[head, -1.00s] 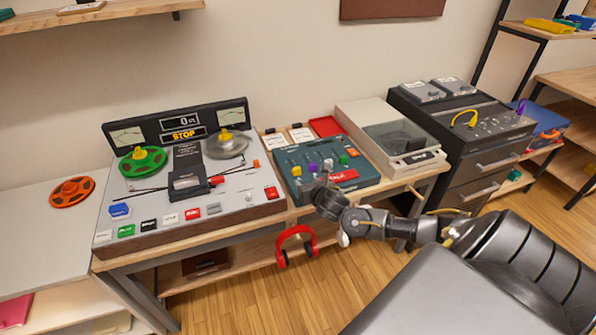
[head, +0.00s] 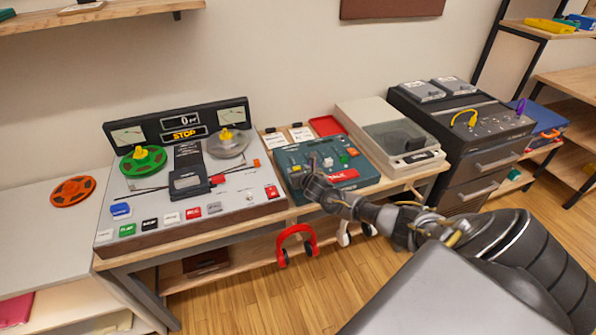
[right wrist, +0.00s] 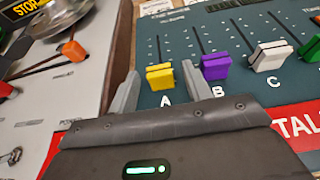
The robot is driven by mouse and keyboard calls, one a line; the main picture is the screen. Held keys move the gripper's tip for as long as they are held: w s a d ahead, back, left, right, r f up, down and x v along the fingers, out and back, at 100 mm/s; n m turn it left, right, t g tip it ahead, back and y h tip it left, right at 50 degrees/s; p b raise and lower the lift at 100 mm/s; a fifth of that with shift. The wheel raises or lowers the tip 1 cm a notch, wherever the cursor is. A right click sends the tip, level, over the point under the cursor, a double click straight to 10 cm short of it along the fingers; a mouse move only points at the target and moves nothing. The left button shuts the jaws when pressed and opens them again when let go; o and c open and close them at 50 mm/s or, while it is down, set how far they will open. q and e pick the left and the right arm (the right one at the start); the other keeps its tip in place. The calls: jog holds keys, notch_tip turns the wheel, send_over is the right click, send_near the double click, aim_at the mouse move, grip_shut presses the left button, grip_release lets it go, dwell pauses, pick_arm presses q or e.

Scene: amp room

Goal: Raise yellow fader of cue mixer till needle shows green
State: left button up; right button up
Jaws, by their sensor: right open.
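The teal cue mixer (head: 364,164) lies on the bench right of the tape machine. In the right wrist view, its yellow fader (right wrist: 160,78) sits above the letter A, low in its slot. My right gripper (right wrist: 160,70) is open, one finger on each side of the yellow cap, with nothing clamped. In the head view, my right gripper (head: 312,166) is low over the mixer's left front part and hides some of the caps. Two needle meters, left (head: 128,136) and right (head: 232,115), show on the tape machine; their needles are too small to read. My left gripper is out of view.
The purple fader (right wrist: 215,67) is just right of my right finger. The white fader (right wrist: 269,56) stands further right, and a red button (right wrist: 298,122) is below it. The tape machine (head: 240,207) borders the mixer on the left, a turntable (head: 419,158) on the right.

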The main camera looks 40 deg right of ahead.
jog(key=shift+w+d+f, duration=0.1)
jog(key=shift+w, duration=0.2)
grip_shut()
